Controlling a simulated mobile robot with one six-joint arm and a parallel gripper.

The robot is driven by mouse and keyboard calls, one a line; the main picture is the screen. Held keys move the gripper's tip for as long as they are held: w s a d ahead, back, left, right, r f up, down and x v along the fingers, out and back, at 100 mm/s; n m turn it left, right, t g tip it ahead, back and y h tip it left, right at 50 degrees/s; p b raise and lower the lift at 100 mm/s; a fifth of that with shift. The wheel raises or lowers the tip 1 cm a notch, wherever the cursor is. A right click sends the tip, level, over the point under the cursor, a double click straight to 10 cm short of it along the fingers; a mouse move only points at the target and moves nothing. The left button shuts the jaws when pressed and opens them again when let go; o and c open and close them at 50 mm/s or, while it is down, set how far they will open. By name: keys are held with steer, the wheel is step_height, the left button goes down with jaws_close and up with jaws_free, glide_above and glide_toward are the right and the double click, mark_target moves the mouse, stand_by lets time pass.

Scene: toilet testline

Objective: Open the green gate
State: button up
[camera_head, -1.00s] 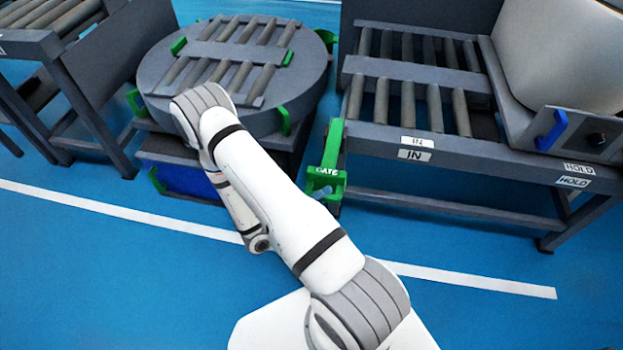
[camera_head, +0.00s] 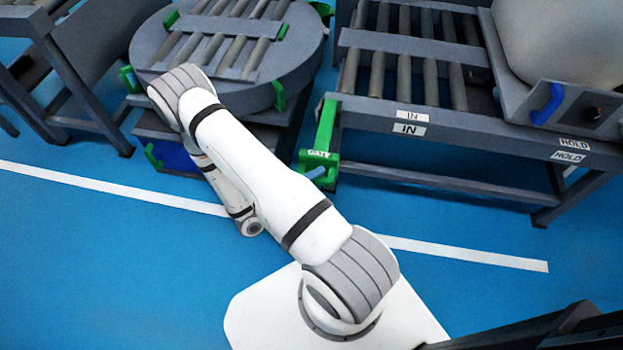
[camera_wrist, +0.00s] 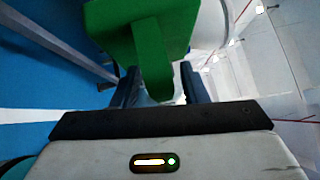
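The green gate (camera_head: 325,128) is an upright green bar at the left end of the grey roller conveyor marked IN, with a block lettered GATE at its lower end. In the wrist view its green block (camera_wrist: 138,25) fills the upper middle, and a narrower green part reaches down between my fingers. My gripper (camera_wrist: 162,88) has dark blue fingers on either side of that part, with gaps showing, so it looks open around it. In the head view only a blue fingertip (camera_head: 315,172) shows beside the gate block; my arm hides the rest.
A round grey roller turntable (camera_head: 300,55) with green tabs stands left of the gate. The IN conveyor (camera_head: 450,125) carries a large pale rounded object (camera_head: 565,40) at right, by a blue handle (camera_head: 548,104). Blue floor with a white line (camera_head: 470,255) lies in front.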

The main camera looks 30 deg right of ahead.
steer(key=shift+a, duration=0.1)
steer(key=a+f+p, duration=0.1)
steer(key=a, duration=0.6)
steer(key=shift+a, duration=0.3)
steer(key=shift+s, duration=0.15)
